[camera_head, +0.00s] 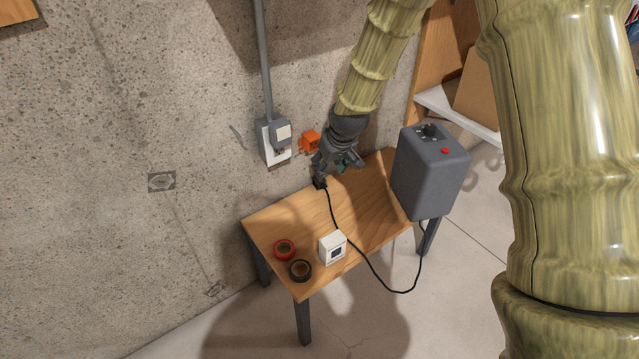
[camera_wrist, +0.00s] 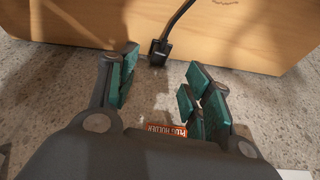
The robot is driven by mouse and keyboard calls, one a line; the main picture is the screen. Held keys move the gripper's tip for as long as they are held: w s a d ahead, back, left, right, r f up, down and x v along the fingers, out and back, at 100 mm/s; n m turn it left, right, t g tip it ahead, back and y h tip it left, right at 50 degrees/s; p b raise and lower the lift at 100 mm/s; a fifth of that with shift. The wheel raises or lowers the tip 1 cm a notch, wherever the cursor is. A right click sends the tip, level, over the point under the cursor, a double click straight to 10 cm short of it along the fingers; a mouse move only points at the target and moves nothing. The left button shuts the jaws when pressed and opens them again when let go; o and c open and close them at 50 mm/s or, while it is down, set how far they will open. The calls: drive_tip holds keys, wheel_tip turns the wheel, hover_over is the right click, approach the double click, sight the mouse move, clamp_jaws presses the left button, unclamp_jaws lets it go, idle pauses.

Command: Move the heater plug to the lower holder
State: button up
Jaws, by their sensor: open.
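The black heater plug (camera_head: 320,183) is at the wall-side edge of the wooden table, with its black cord running across the table to the grey heater (camera_head: 432,170). In the wrist view the plug (camera_wrist: 158,50) shows just beyond my fingertips, apart from them, roughly midway between the two sides. My gripper (camera_head: 337,166) is open and empty above the table's back edge; its teal pads (camera_wrist: 162,72) stand wide apart. An orange holder (camera_head: 311,140) is on the wall beside my gripper. An orange label reading "PLUG HOLDER" (camera_wrist: 167,130) shows low between my fingers. I cannot make out a separate lower holder.
The wooden table (camera_head: 365,215) carries a red tape roll (camera_head: 284,250), a dark tape roll (camera_head: 300,270) and a small white box (camera_head: 332,247). A wall outlet (camera_head: 275,142) with conduit is left of the holder. A shelf (camera_head: 455,115) stands behind the heater.

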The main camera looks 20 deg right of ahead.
sight(322, 182)
drive_tip(key=shift+b+x, duration=0.55)
drive_tip(key=shift+x, duration=1.4)
drive_tip(key=b+x, duration=0.3)
drive_tip(key=x, duration=0.1)
drive_tip(key=shift+s+a+f, duration=0.1)
drive_tip(key=shift+f, duration=0.05)
drive_tip(key=shift+w+f+b, duration=0.3)
drive_tip(key=shift+f, duration=0.15)
drive_tip(key=shift+r, duration=0.1)
clamp_jaws()
